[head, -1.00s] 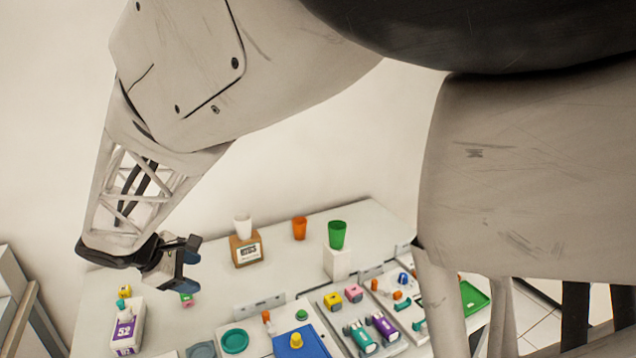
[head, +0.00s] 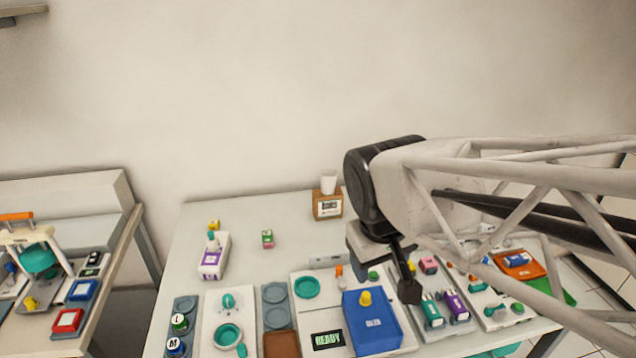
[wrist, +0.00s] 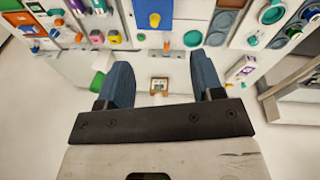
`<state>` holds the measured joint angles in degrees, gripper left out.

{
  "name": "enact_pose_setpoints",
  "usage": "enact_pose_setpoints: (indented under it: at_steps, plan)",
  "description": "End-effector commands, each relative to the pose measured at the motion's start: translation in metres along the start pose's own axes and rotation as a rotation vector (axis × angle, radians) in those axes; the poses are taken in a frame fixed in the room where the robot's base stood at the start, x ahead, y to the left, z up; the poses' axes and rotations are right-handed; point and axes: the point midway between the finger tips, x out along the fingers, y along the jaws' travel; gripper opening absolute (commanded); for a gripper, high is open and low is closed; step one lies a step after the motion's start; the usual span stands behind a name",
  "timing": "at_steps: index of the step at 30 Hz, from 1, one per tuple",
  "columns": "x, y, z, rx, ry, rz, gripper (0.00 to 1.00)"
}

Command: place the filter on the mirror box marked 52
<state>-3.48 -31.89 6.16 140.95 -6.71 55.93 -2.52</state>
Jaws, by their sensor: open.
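The box that bore the mark 52 in the earlier view, white with a purple label, is the mirror box (head: 212,258) at the left of the table; its number is too small to read now. A teal piece and a yellow piece show at its far end. A small green-and-pink block (head: 267,239) lies to its right; I cannot tell whether it is the filter. My gripper (wrist: 163,85) is open and empty, with blue fingers apart. In the head view it is right of the box, partly hidden by my arm. The mirror box shows at the right in the wrist view (wrist: 242,72).
A wooden block (head: 328,208) with a white cup (head: 328,182) stands at the back.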

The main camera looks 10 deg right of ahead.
Motion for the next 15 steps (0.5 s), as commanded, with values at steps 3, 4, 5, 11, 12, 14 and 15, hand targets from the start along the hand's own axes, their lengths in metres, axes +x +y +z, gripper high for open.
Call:
enact_pose_setpoints:
  at_steps: [3,4,5,11,12,14,15]
  plan:
    - [-0.003,0.002,0.02,0.099,0.039,-0.035,0.61]
    - [-0.003,0.002,0.024,0.117,0.045,-0.042,0.61]
    - [-0.003,0.002,0.027,0.134,0.052,-0.049,0.61]
    - [-0.004,0.001,0.037,0.192,0.074,-0.071,0.61]
    - [-0.004,0.001,0.038,0.194,0.075,-0.072,0.61]
    - [-0.004,0.001,0.038,0.195,0.075,-0.073,0.61]
    - [-0.004,0.001,0.038,0.194,0.075,-0.072,0.61]
